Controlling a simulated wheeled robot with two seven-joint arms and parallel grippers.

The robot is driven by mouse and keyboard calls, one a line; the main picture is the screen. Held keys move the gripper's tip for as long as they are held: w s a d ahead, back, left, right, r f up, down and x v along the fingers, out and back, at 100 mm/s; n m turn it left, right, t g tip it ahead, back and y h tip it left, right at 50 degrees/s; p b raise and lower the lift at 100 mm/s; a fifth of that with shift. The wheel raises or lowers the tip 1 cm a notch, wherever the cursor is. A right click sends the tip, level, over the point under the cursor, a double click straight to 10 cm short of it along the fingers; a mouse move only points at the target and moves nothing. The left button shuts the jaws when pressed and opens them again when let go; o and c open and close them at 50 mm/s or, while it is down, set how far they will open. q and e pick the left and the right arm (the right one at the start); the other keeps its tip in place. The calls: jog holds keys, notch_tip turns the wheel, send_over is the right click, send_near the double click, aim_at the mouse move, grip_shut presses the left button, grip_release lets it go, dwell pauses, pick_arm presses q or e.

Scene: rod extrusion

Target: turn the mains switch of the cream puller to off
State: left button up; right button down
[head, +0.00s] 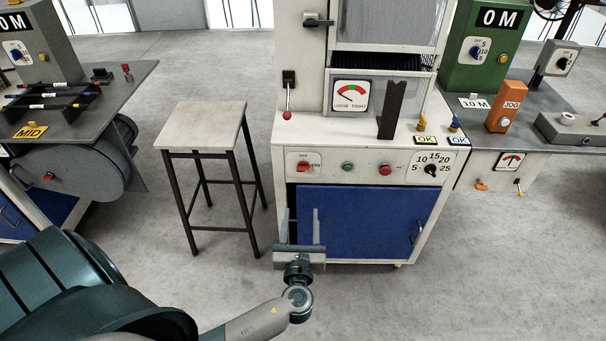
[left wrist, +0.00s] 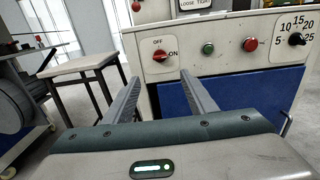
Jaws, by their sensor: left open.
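The cream puller (head: 335,143) stands ahead of me, with a blue cupboard door below its control panel. Its mains switch (head: 303,167) is a red knob on a white plate at the panel's left end. In the left wrist view the switch (left wrist: 161,56) has OFF marked above and ON to the right, and the knob appears to point toward ON. My left gripper (head: 300,212) is open and empty, in front of the blue door and below the switch, apart from it. In the left wrist view its two fingers (left wrist: 158,88) point up toward the panel. My right gripper is not in view.
Right of the switch are a green button (head: 347,167), a red button (head: 385,169) and a black dial (head: 431,170). A stool (head: 203,127) stands to the left of the machine. A green machine (head: 482,50) stands to the right. The floor in front is clear.

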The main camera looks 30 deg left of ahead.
aim_at(303, 171)
pick_arm(q)
jog(key=p+x, duration=0.1)
jog(key=x, duration=1.6)
jog(key=shift+w, duration=0.25)
jog(key=c, duration=1.1)
